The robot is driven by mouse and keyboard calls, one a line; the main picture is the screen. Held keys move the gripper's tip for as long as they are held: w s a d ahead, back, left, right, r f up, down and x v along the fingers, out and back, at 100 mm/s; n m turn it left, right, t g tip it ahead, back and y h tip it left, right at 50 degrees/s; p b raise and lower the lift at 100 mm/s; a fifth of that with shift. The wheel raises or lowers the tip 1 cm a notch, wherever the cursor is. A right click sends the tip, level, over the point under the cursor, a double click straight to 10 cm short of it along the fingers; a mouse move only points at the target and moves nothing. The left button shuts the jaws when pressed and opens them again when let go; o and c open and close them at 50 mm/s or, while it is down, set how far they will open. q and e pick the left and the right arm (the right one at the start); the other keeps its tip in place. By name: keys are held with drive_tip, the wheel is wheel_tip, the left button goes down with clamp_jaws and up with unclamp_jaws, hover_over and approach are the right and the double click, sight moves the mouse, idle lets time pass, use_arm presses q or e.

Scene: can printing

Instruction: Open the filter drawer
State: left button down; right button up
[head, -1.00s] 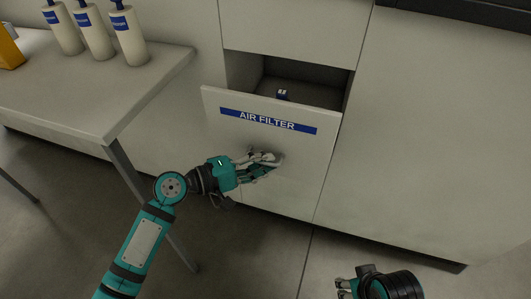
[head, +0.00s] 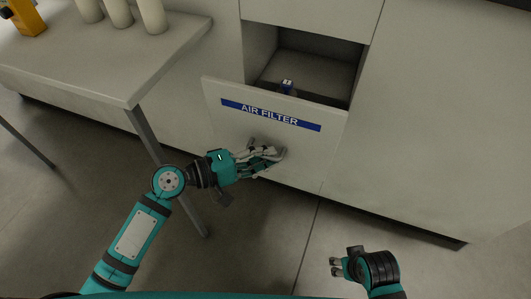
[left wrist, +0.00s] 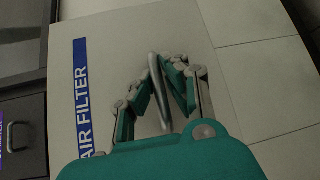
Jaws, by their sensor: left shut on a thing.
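The filter drawer (head: 225,140) stands pulled out from the cabinet, with its opening visible behind the front panel. Its front carries a blue "AIR FILTER" label (head: 270,115), which also shows in the left wrist view (left wrist: 82,100). My left gripper (head: 276,155) is at the drawer front below the label. In the left wrist view its fingers are closed on the grey drawer handle (left wrist: 157,85). In the head view the handle is mostly hidden by the fingers. My right gripper (head: 335,267) is low at the right, empty and away from the drawer, its fingertips apart.
A small blue and white item (head: 287,86) shows inside the drawer. A white table (head: 130,70) with several bottles (head: 120,12) and a yellow object (head: 25,18) stands at the left. The cabinet (head: 430,110) continues to the right. The floor in front is clear.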

use_arm(q)
drive_tip(key=shift+r, duration=0.25)
drive_tip(key=c, duration=1.4)
unclamp_jaws()
drive_tip(key=shift+f, duration=0.1)
drive_tip(key=v, duration=1.2)
